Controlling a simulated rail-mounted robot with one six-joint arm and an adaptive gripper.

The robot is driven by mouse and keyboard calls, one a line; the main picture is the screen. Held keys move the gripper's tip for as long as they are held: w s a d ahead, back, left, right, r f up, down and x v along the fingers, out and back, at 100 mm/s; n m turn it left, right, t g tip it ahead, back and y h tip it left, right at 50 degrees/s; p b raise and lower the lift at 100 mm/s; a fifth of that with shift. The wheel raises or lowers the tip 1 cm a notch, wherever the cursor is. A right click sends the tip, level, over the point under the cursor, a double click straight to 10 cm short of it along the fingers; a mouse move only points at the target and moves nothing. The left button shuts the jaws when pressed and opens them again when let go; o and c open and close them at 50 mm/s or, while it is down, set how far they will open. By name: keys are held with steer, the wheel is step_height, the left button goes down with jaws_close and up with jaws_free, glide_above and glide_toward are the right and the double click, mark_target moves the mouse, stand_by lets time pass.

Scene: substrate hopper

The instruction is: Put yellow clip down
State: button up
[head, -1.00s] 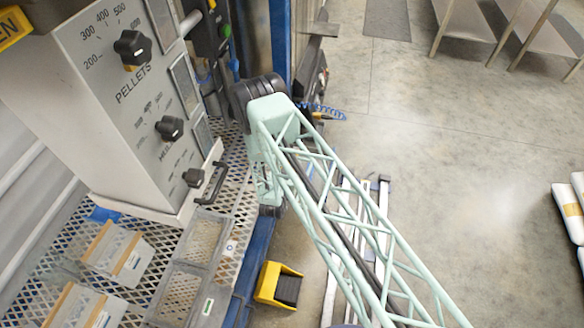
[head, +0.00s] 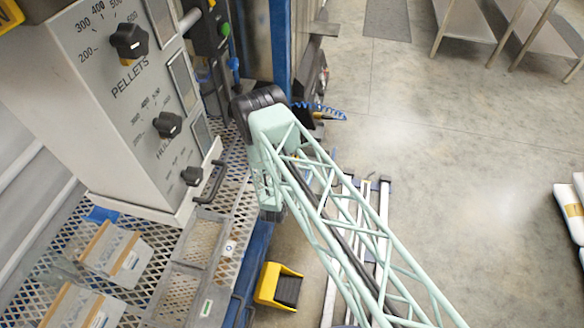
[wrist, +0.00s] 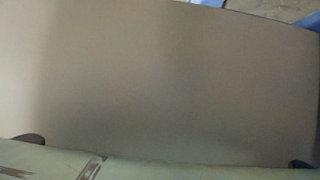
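I cannot make out a clip in either view. In the wrist view, the dark tips of my gripper (wrist: 164,152) show far apart at the lower left and lower right edges. It looks open. A pale green band with brown marks crosses the bottom of that view, and I cannot tell what it is. A plain grey-beige surface (wrist: 170,75) fills most of the wrist view. In the head view my gripper is hidden, and my pale green lattice arm reaches up to the left, near the control box.
A grey control box (head: 150,110) with black knobs stands at left above a mesh deck (head: 250,180). A yellow pedal unit (head: 278,286) sits on the floor. Open floor (head: 460,180) lies to the right.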

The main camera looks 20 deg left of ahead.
steer(key=shift+o, duration=1.4)
steer(key=shift+r, duration=0.1)
steer(key=shift+r, duration=0.1)
steer(key=shift+p+v, duration=0.75)
steer(key=shift+v, duration=1.95)
